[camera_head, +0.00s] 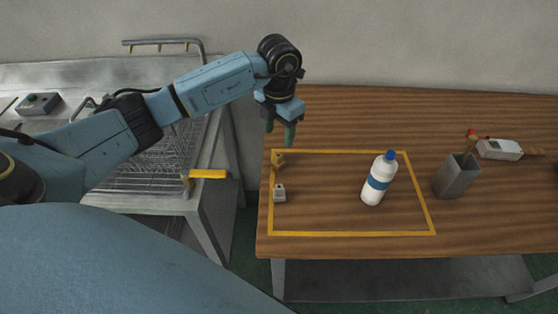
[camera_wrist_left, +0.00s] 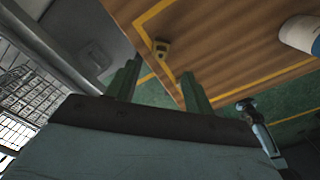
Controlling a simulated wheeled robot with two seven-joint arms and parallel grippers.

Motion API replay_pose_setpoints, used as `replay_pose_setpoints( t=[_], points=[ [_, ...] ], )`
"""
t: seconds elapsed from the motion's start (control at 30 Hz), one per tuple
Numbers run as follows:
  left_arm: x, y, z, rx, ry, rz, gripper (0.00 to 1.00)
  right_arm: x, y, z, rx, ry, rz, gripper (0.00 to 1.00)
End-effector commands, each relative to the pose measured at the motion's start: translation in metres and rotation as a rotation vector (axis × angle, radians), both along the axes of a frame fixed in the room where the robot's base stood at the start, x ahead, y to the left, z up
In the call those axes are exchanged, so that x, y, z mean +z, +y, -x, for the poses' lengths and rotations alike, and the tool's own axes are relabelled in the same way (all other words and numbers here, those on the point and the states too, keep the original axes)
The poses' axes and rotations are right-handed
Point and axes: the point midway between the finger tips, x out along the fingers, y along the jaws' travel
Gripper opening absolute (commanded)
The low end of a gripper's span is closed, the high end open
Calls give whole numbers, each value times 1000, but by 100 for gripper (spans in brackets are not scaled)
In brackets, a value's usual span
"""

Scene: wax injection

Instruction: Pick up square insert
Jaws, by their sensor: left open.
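Two small blocks lie at the left side of the yellow taped rectangle on the wooden table: a brass-coloured piece (camera_head: 278,160) at the back left corner and a pale grey piece (camera_head: 279,194) nearer the front. I cannot tell for sure which one is the square insert. My left gripper (camera_head: 279,131) is open and empty, fingers down, just behind and above the brass-coloured piece, apart from it. In the left wrist view, one small yellowish block (camera_wrist_left: 161,47) with a dark opening shows beyond the open left fingers (camera_wrist_left: 160,70). My right gripper is not in view.
A white bottle with a blue cap (camera_head: 378,180) stands inside the yellow tape (camera_head: 350,234). A grey holder (camera_head: 456,177) and a white device (camera_head: 499,149) are to the right. A metal bench (camera_head: 150,201) with a wire rack stands left, across a gap. The taped area's front is clear.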

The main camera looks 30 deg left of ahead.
Motion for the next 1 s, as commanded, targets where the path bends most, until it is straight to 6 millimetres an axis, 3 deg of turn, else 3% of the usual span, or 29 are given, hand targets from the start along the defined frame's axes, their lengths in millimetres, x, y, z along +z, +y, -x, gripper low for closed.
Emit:
replay_pose_setpoints(
  t=[0.13, 0.47, 0.7, 1.0],
  points=[
    [-27, -1, 1, 1, 3, 2, 53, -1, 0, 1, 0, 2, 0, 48],
    [-50, -1, 2, -2, 1, 4, 53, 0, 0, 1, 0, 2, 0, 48],
    [-86, -1, 5, -1, 1, 5, 53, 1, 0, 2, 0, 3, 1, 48],
    [-92, -1, 4, -3, -2, 4, 51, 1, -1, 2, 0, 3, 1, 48]
  ],
)
